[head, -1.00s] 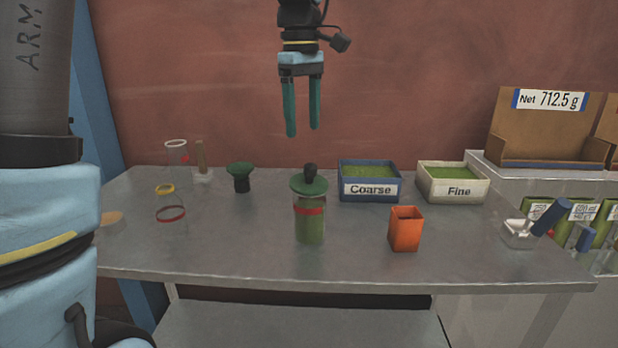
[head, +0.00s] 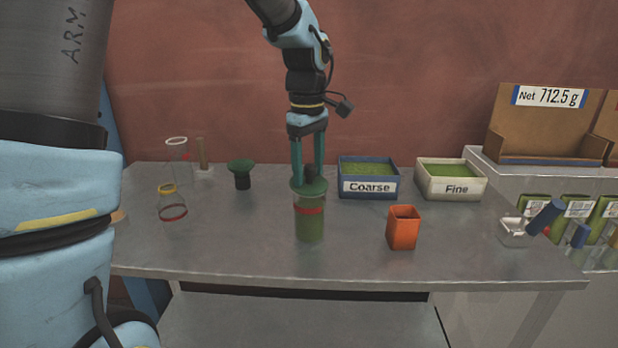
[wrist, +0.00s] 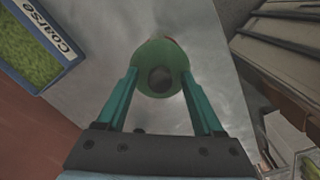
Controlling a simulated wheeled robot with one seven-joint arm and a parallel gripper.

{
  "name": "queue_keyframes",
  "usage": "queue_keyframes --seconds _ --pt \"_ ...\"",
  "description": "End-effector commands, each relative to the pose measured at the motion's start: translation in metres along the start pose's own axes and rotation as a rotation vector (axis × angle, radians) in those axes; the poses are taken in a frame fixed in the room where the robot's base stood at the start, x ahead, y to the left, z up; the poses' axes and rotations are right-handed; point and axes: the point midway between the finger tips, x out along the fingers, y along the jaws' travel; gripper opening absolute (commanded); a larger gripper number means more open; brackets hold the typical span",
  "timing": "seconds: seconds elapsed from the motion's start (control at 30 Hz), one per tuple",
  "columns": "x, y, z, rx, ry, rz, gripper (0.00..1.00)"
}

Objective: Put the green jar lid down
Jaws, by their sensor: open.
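The green jar lid (head: 309,189) with a dark knob sits on top of a glass jar (head: 310,222) that holds green powder and has a red band. The jar stands upright near the middle of the table. My gripper (head: 308,178) points down right above the lid, its two teal fingers on either side of the knob. In the wrist view the green lid (wrist: 150,84) lies between and just beyond the open fingertips, with the round dark knob (wrist: 160,78) at its middle. I cannot tell whether a finger touches the lid.
An orange square cup (head: 403,229) stands right of the jar. The Coarse bin (head: 369,187) and Fine bin (head: 452,188) stand behind. A green funnel (head: 241,172) and a yellow-rimmed glass vessel (head: 171,204) stand to the left. The table's front left (head: 220,245) is clear.

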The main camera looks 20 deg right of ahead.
Motion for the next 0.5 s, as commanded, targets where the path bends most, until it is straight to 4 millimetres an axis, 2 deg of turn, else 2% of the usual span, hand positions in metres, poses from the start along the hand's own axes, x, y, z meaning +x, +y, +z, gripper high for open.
queue_keyframes --seconds 0.2,0.5 --pt "0.0009 0.0001 0.0 0.0 0.0 0.001 0.69" --pt "0.0007 0.0001 0.0 0.0 0.0 0.001 0.35"
